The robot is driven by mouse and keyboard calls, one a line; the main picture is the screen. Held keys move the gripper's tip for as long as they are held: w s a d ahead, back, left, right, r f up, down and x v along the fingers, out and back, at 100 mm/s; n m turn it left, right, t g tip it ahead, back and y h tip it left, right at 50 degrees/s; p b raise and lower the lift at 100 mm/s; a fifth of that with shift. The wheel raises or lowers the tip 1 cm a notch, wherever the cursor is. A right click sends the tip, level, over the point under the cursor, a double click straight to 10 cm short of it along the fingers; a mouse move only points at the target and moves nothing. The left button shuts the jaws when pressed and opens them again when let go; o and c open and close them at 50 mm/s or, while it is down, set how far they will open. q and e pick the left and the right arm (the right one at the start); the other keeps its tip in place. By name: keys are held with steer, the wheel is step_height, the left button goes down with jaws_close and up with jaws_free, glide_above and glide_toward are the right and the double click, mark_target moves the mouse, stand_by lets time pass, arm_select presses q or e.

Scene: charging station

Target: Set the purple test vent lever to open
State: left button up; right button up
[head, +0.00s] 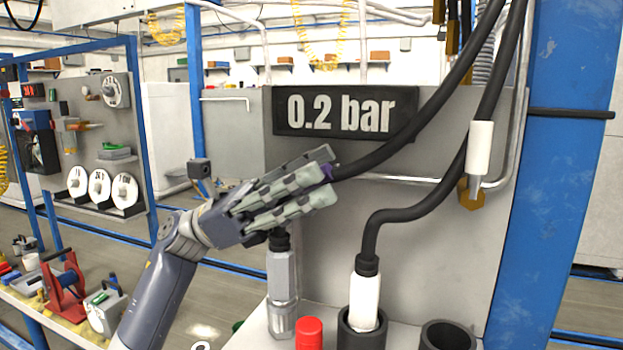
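My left gripper (328,174) reaches in from the left, in front of the grey panel. A small purple piece (328,171), likely part of the test vent lever, shows at its fingertips. The fingers hide most of it, so its setting cannot be read. The fingers lie to either side of the piece, but I cannot tell whether they grip it. A black sign (346,111) above reads "0.2 bar". My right gripper is not in view.
A metal fitting (282,290) stands below the gripper. A white-collared hose plug (364,301) sits in a black holder, with an empty black cup (448,335) to its right and a red cap (309,332) to its left. Black hoses cross the panel. A blue post (560,180) stands right.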

arm_select(q)
steer(key=v, duration=1.2)
